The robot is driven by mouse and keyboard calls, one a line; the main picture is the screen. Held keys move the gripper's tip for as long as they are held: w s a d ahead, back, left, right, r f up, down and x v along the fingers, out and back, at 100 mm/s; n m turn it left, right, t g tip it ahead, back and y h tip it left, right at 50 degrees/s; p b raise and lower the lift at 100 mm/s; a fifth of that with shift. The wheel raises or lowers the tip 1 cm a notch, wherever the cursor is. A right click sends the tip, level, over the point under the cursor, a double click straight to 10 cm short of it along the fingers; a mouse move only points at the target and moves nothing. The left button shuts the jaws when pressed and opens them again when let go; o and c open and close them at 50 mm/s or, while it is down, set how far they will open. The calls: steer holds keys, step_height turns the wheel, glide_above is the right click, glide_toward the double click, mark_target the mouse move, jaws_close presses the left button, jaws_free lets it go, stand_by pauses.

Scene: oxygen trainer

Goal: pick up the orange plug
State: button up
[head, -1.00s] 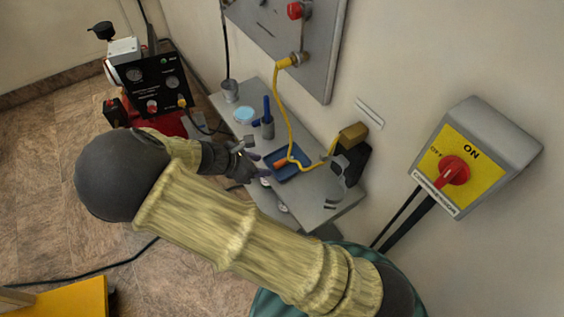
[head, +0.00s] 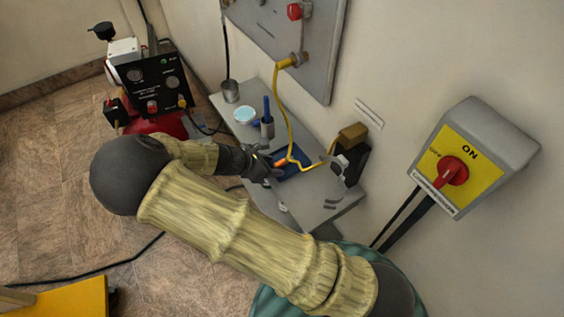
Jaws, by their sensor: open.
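The orange plug (head: 281,163) lies at the blue tray on the grey bench, at the end of a yellow hose (head: 291,135). The blue tray (head: 296,174) is partly hidden by my gripper. My gripper (head: 275,168) is open, with its fingers at the left side of the tray, right around or beside the orange plug. I cannot tell whether a finger touches the plug. My sleeved arm comes in from the lower right and covers the front of the bench.
On the grey bench (head: 322,201) stand a blue-handled tool (head: 267,122), a light-blue round dish (head: 244,115) and a metal cup (head: 230,91). A brown block (head: 353,133) is by the wall.

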jaws_close()
steer(key=shift+r, duration=0.1)
stand_by(0.3)
step_height(320, 180, up, 10)
stand_by(0.5)
steer(key=shift+f, duration=0.2)
stand_by(0.4)
